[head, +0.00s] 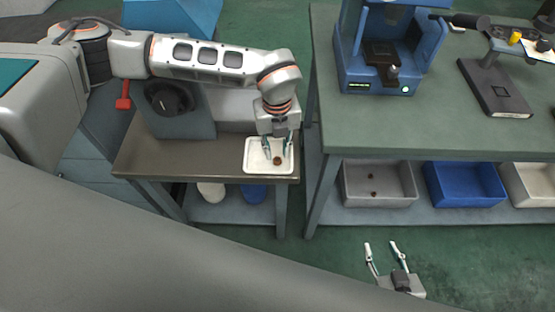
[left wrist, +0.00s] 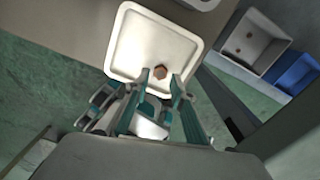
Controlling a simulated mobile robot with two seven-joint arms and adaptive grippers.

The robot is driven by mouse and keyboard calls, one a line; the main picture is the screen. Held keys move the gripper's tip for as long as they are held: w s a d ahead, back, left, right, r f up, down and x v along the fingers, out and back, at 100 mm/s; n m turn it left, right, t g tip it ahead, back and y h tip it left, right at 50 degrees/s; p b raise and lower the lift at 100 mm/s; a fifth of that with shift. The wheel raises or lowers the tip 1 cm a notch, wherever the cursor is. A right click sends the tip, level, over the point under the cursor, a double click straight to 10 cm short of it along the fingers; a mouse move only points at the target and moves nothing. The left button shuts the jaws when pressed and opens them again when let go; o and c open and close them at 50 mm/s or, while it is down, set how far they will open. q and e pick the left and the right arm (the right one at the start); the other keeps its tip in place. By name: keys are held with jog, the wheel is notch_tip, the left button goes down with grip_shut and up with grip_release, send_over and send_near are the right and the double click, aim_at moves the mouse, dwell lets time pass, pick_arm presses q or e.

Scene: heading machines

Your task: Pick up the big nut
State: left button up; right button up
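The big nut (head: 277,160) is a small brown hexagonal piece lying in a white square tray (head: 257,166) on the small brown-topped table. In the left wrist view the nut (left wrist: 160,71) lies near the tray's (left wrist: 125,45) gripper-side edge, just beyond and between my fingertips. My left gripper (head: 277,152) points down over the tray with its fingers apart on either side of the nut. It also shows open in the left wrist view (left wrist: 161,80); I cannot tell whether the fingers touch the nut. My right gripper (head: 384,248) is open and empty over the floor at lower right.
A green-topped workbench (head: 440,128) stands to the right, carrying a blue machine (head: 357,75) and a black stand (head: 495,88). Below it are a grey bin (head: 378,190) with small brown pieces and a blue bin (head: 465,187).

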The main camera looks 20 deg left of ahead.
aim_at(277, 159)
pick_arm(q)
notch_tip(277, 159, down, 3)
jog(key=shift+f, duration=0.1)
grip_shut()
